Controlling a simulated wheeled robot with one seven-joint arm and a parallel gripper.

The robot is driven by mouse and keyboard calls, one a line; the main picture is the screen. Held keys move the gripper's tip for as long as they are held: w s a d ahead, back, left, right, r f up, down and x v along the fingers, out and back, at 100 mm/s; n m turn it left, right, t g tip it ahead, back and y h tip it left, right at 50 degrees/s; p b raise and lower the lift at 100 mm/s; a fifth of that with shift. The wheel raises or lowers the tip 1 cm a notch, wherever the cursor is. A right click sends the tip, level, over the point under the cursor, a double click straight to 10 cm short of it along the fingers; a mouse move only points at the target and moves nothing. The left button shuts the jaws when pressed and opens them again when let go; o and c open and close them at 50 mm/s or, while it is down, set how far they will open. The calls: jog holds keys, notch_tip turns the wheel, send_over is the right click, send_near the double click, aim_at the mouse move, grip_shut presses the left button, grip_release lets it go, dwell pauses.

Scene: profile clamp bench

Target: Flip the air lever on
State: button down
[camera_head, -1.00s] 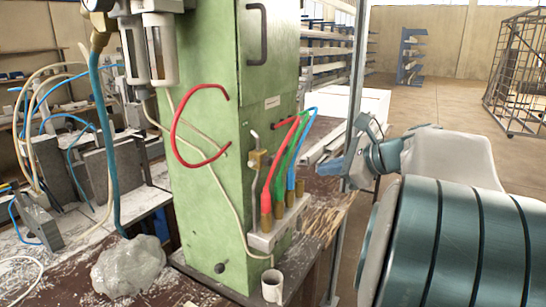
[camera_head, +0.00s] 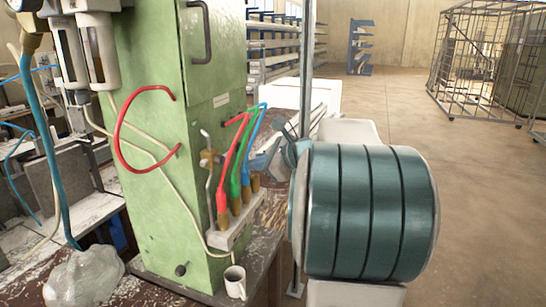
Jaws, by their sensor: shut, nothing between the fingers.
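The air lever (camera_head: 206,139) is a thin grey handle standing roughly upright above a small brass valve (camera_head: 208,158). It is on the side of the green cabinet (camera_head: 160,215), left of the red, green and blue hoses. My gripper (camera_head: 262,161) is small in view, just right of the blue hose, and is shut and empty. It appears apart from the lever, with the hoses between them in the picture. My own large arm link hides part of the wrist, and the exact fingertips are hard to make out.
The coloured hoses rise from brass fittings on a pale manifold block (camera_head: 238,222). A white mug (camera_head: 235,282) stands below it. A red hose (camera_head: 122,135) loops from the cabinet. A metal post (camera_head: 305,60) stands behind my arm. Open floor (camera_head: 480,200) lies to the right.

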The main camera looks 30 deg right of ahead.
aim_at(229, 153)
jog(key=shift+w+a+r+p, duration=0.15)
jog(key=shift+a+r+p, duration=0.35)
jog(key=shift+r, duration=0.3)
jog(key=shift+w+a+r+p, duration=0.1)
jog(key=shift+a+r+p, duration=0.35)
jog(key=shift+r, duration=0.3)
jog(key=shift+s+a, duration=0.1)
